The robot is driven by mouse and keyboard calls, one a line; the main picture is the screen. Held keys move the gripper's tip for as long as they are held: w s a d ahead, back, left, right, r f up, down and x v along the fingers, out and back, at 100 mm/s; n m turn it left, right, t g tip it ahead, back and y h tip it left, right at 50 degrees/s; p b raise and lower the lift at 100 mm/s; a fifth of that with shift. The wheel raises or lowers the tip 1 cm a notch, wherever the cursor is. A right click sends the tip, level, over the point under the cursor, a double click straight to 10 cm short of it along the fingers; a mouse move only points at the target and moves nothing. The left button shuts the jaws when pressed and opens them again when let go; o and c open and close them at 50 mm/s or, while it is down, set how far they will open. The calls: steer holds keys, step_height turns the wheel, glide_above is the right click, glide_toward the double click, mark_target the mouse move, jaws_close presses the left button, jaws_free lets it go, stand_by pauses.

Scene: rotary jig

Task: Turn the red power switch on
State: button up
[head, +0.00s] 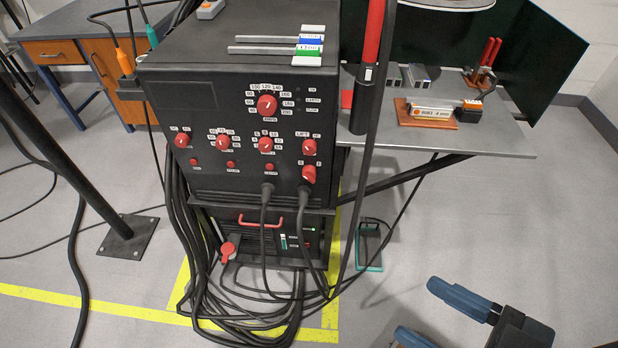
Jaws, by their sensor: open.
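A black welding machine (240,185) stands in the middle of the head view, with several red knobs and buttons on its front. A red knob (309,173) at the lower right of the panel has small white labels above it. Another red switch-like handle (228,250) sits at the left of the lower black unit (290,225). I cannot read which of them is the power switch, nor its on or off setting. My gripper (418,312) is at the bottom right, its blue-tipped fingers apart and empty. It is clear of the machine, to the right of and below the knobs in the picture.
Black cables (250,310) hang from the machine and coil on the floor. A grey table (490,143) with an orange-based fixture (430,115) juts out at right. A green-based pedal (369,250) stands on the floor. Floor between my gripper and the pedal is open.

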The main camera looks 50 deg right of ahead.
steer(key=w+f+n, duration=0.1)
steer(key=f, duration=0.2)
steer(key=w+f+n+g, duration=0.1)
steer(key=f+n, duration=0.1)
steer(key=f, duration=0.2)
steer(key=f+n+b, duration=0.1)
steer(key=f+n, duration=0.1)
steer(key=f, duration=0.1)
steer(key=shift+w+a+f+g, duration=0.3)
steer(key=shift+w+a, duration=0.05)
steer(key=shift+w, duration=0.05)
steer(key=n+g+h+b, duration=0.2)
steer(key=n+h+b, duration=0.2)
steer(key=n+h, duration=1.35)
glide_toward(309, 180)
step_height(309, 180, up, 3)
steer(key=d+n+y, duration=0.3)
steer(key=x, duration=0.7)
steer(key=shift+w+a+f, duration=0.25)
steer(key=shift+w+a, duration=0.05)
steer(key=shift+w, duration=0.15)
steer(key=c, duration=1.1)
